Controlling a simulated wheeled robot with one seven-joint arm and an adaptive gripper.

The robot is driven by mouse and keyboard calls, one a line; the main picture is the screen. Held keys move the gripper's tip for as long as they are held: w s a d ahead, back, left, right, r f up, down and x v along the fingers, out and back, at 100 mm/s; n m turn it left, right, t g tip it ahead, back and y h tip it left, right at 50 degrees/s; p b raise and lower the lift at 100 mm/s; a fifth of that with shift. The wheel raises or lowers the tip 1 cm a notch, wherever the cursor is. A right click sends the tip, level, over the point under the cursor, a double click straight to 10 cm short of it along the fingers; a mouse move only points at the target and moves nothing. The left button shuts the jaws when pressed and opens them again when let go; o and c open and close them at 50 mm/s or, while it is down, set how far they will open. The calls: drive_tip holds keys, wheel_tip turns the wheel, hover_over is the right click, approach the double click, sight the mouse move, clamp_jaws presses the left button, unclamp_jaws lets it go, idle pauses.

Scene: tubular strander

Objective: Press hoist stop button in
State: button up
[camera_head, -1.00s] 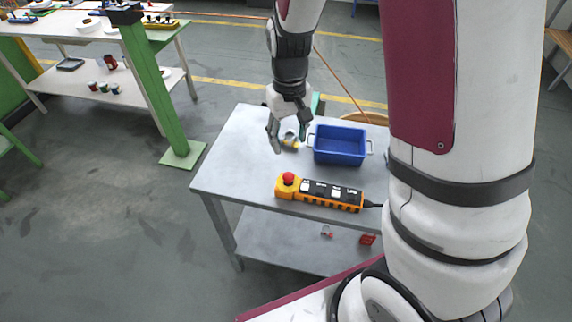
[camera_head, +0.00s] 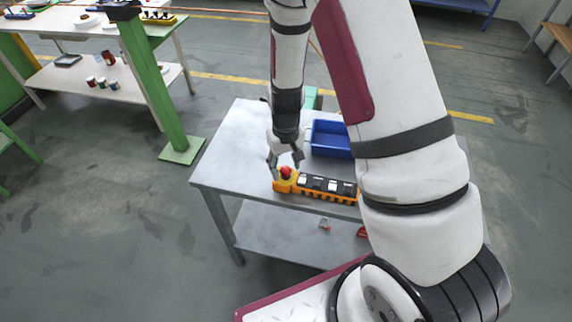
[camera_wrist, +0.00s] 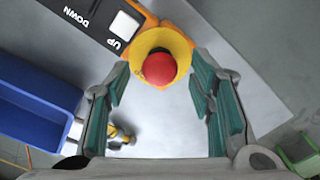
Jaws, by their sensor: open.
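The hoist pendant (camera_head: 325,187) is a yellow-orange control box lying on the grey table. Its red mushroom stop button (camera_head: 286,171) sits at the left end on a yellow collar. In the wrist view the red button (camera_wrist: 160,69) shows between the fingertips, near the top middle, with a white UP key (camera_wrist: 124,26) beside it. My gripper (camera_head: 285,163) is open and empty, over the button end of the pendant. Its green-padded fingers stand on either side of the button in the wrist view. I cannot tell whether a finger touches the button.
A blue bin (camera_head: 331,139) stands behind the pendant on the table (camera_head: 225,165); it also shows at left in the wrist view (camera_wrist: 35,100). A small yellow and grey item (camera_wrist: 121,136) lies nearby. Small red items (camera_head: 362,232) lie on the lower shelf. A green post (camera_head: 160,90) stands left.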

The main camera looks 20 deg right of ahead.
sight(286, 169)
drive_tip(key=shift+c, duration=0.3)
clamp_jaws()
drive_tip(key=shift+f, duration=0.6)
drive_tip(key=shift+o, duration=0.3)
unclamp_jaws()
drive_tip(key=shift+r, duration=0.15)
wheel_tip(286, 169, up, 12)
